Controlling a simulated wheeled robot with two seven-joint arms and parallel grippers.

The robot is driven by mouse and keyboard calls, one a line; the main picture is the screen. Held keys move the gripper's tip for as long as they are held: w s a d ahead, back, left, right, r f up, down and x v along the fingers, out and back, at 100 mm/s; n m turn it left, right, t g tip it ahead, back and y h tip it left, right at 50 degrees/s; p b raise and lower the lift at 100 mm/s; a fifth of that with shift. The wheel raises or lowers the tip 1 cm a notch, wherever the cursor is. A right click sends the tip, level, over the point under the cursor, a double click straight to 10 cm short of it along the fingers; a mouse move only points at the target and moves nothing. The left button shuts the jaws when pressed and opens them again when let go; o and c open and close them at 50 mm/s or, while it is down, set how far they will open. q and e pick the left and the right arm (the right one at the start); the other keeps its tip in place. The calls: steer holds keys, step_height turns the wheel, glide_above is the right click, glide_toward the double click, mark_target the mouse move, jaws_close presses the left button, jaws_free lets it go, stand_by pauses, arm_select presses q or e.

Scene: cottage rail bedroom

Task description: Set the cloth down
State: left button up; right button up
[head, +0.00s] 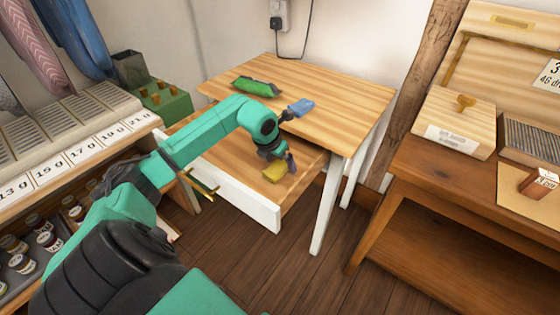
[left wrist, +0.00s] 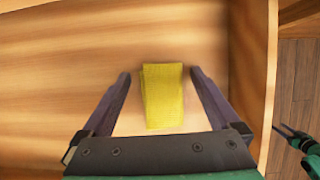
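The yellow cloth (head: 274,172) is a small folded piece in the open wooden drawer (head: 259,212) under the table. In the left wrist view the cloth (left wrist: 163,97) appears to lie on the drawer's bottom. My left gripper (head: 283,161) is low in the drawer at the cloth. In its wrist view the left gripper (left wrist: 160,75) is open, with one finger on each side of the cloth and a gap on both sides. A dark and teal part at the right edge of that view seems to be my right gripper (left wrist: 290,134); its fingers are too small to read.
On the table top (head: 345,100) lie a green item (head: 257,87) and a blue item (head: 301,107). A shelf unit (head: 75,160) with numbered labels and jars is at left. A wooden desk (head: 440,190) stands at right. The floor (head: 290,265) in front is clear.

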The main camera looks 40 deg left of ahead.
mark_target(271, 171)
arm_select(q)
steer(key=shift+r, duration=0.1)
steer(key=shift+r, duration=0.15)
steer(key=v, duration=1.1)
steer(key=shift+s+r, duration=0.15)
steer(key=shift+r, duration=0.25)
arm_select(e)
steer(key=shift+s, duration=0.15)
steer(key=shift+s+d, duration=0.1)
steer(key=shift+s, duration=0.1)
